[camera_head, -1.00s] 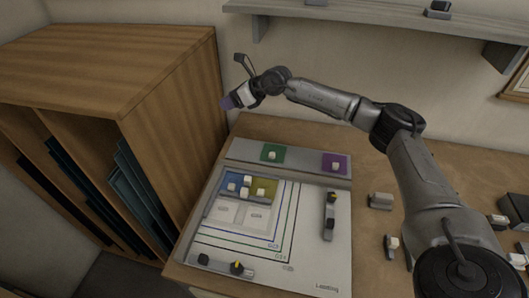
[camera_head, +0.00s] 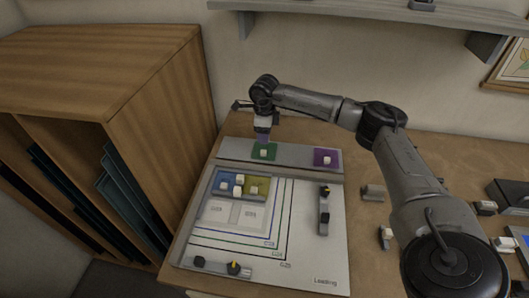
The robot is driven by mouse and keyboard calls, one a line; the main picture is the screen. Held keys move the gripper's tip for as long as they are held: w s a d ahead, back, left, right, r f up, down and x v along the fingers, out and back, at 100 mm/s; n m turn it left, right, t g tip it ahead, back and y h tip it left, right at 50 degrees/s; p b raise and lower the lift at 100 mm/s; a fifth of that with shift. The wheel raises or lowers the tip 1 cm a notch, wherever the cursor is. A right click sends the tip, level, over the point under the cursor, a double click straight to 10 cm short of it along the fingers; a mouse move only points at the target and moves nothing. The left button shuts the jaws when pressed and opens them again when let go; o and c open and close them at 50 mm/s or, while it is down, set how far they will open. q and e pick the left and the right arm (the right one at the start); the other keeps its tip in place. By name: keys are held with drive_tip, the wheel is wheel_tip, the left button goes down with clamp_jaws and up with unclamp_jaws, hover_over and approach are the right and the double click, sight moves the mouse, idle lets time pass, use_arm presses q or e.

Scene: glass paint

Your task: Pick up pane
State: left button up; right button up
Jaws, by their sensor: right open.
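A green pane (camera_head: 264,151) with a small white knob on it lies on the grey strip at the back of the work board. A purple pane (camera_head: 327,157) with a white knob lies to its right on the same strip. A blue pane (camera_head: 226,182) and a yellow pane (camera_head: 258,187), with white knobs, sit in the frame on the board. My right gripper (camera_head: 263,141) is open and points down just above the green pane's knob. Whether its fingers touch the knob cannot be told. My left gripper is not in view.
The work board (camera_head: 310,262) has printed nested outlines and dark clamps (camera_head: 324,210) with yellow parts at its right and front. A wooden rack (camera_head: 165,120) with dark sheets stands close on the left. A shelf (camera_head: 350,15) runs above. Small blocks (camera_head: 372,193) lie on the right of the table.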

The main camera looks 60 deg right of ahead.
sight(265, 151)
drive_tip(key=shift+f+b, duration=0.6)
drive_tip(key=shift+f, duration=3.9)
clamp_jaws()
